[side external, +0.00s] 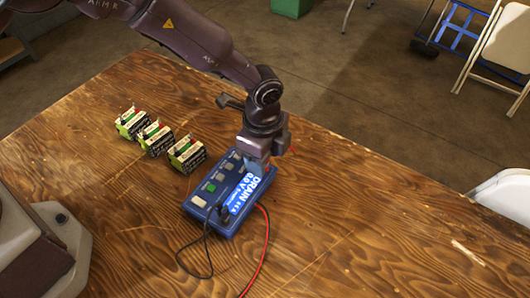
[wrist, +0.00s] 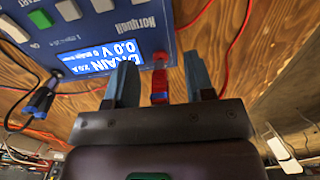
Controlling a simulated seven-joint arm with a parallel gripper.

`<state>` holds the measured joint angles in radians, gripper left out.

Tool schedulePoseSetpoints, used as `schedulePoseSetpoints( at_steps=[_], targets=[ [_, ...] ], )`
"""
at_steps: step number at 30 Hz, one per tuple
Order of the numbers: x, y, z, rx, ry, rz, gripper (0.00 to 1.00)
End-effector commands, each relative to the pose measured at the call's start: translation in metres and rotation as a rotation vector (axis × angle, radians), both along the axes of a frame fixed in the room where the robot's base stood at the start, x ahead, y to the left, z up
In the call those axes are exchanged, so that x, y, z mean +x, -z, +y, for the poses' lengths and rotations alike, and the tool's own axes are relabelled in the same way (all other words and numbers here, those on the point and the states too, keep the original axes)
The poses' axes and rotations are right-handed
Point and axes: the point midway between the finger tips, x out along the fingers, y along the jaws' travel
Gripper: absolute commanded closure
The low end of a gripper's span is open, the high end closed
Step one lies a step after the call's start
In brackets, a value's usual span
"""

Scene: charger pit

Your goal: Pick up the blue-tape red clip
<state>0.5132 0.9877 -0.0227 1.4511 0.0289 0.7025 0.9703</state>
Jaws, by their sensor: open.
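The blue charger (side external: 213,193) sits on the wooden table, its lit screen reading DRAIN and 0.0 V; it also shows at the top of the wrist view (wrist: 90,42). The red clip with blue tape (wrist: 160,80) is at the charger's edge in the wrist view. My gripper (wrist: 162,75) is open, with one finger on each side of the clip and a gap to both. In the side view my gripper (side external: 255,167) is low over the charger's far right end and mostly hides the clip. A black clip with blue tape (wrist: 40,100) is at the charger's edge, left of my fingers.
Several batteries (side external: 158,139) stand in a row left of the charger. A red wire (side external: 266,240) and a black wire (side external: 200,258) lie on the table at the charger's near side. The table to the right is clear. A white chair (side external: 503,195) stands past the table's edge.

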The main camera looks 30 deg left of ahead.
Motion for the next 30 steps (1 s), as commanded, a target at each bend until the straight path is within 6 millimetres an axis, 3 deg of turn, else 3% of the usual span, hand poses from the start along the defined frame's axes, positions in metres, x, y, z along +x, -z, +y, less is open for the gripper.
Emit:
schedulePoseSetpoints(
  at_steps=[3,9,22,28,30],
  targets=[
    [0.000,0.000,0.000,0.000,0.000,0.000,0.53],
    [0.000,0.000,0.000,0.000,0.000,0.000,0.95],
    [0.000,-0.006,0.000,-0.001,0.000,-0.001,0.95],
    [0.001,-0.033,0.000,-0.002,0.000,-0.004,0.95],
    [-0.008,-0.045,0.006,0.000,-0.001,-0.002,0.95]
  ],
)
